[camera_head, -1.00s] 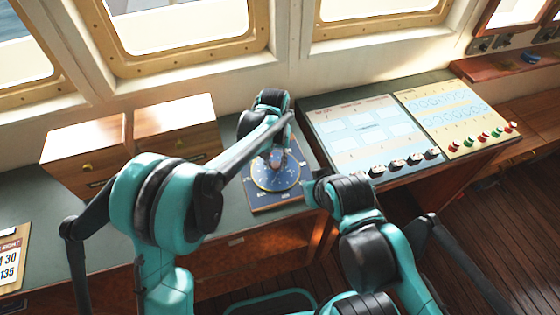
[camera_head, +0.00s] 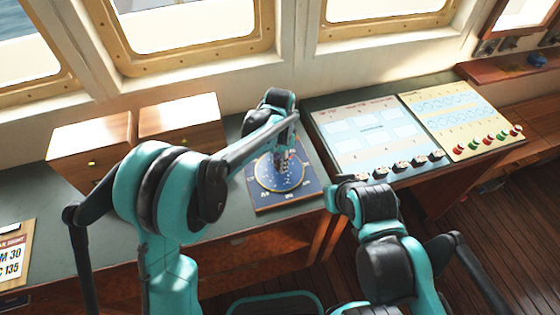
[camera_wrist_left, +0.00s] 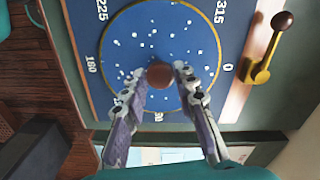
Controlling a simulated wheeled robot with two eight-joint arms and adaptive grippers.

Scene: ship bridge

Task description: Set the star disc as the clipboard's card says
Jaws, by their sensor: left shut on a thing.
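The star disc (camera_head: 277,177) is a round blue plate with white dots and a gold rim, set in a square blue panel marked with degree numbers. In the left wrist view the disc (camera_wrist_left: 146,40) has a round brown knob (camera_wrist_left: 160,75) at its middle. My left gripper (camera_wrist_left: 163,78) is shut on this knob, one finger on each side. In the head view my left gripper (camera_head: 282,156) is over the disc and hides part of it. The clipboard's card (camera_head: 12,258) is cut off at the left edge; "M 30" and "C 135" are readable. My right gripper is out of view.
A brass lever with a brown ball (camera_wrist_left: 265,60) stands beside the disc panel. Two wooden drawer boxes (camera_head: 180,118) stand behind my left arm. A pale chart console (camera_head: 370,135) and a yellow panel with coloured knobs (camera_head: 460,118) are to the right.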

